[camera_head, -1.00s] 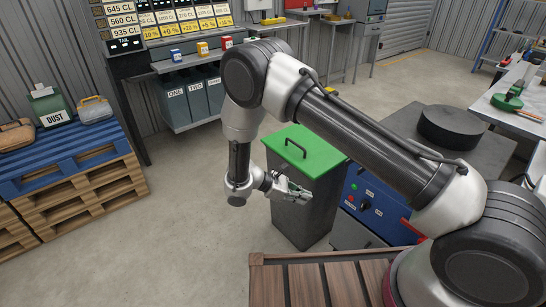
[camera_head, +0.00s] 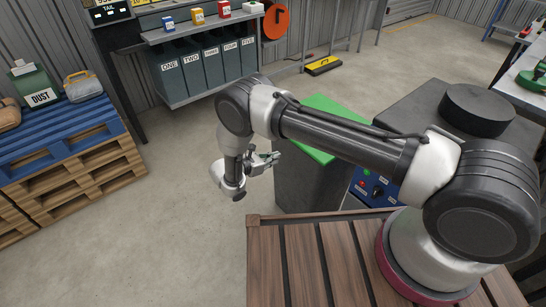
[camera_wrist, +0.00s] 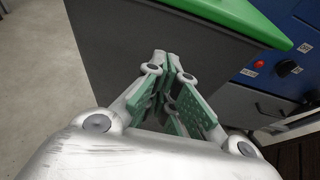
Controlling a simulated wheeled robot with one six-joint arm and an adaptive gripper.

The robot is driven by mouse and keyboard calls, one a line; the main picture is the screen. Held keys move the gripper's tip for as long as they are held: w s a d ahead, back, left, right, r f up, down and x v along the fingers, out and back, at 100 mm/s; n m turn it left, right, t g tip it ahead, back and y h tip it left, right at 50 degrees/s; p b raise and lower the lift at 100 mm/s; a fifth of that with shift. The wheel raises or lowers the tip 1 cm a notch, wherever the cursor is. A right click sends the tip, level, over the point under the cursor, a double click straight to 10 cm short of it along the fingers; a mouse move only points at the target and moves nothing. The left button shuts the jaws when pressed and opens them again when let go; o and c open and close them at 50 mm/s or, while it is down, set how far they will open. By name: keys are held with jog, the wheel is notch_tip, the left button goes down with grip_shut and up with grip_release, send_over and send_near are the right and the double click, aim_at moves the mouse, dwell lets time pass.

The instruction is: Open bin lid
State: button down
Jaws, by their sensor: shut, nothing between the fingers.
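The bin (camera_head: 306,187) is dark grey with a green lid (camera_head: 338,109). The lid lies shut on top; my arm crosses in front of it and hides its handle in the head view. My gripper (camera_head: 274,157) is beside the bin's left side, below the lid's level, shut and empty. In the wrist view my gripper (camera_wrist: 171,58) has its fingertips together in front of the dark bin wall (camera_wrist: 120,45), with the lid's green edge (camera_wrist: 245,20) above and to the right. I cannot tell whether the fingertips touch the wall.
A blue machine (camera_head: 372,187) with knobs stands right of the bin, a black disc (camera_head: 477,108) on the grey top behind it. Slatted wooden decking (camera_head: 300,265) is in front. Pallets (camera_head: 75,165) stand at left. The floor between (camera_head: 180,215) is clear.

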aim_at(292, 154)
jog(key=x, duration=0.7)
jog(key=shift+d+f, duration=0.15)
jog(key=shift+d, duration=0.1)
jog(key=shift+a+r, duration=0.15)
jog(key=shift+r, duration=1.95)
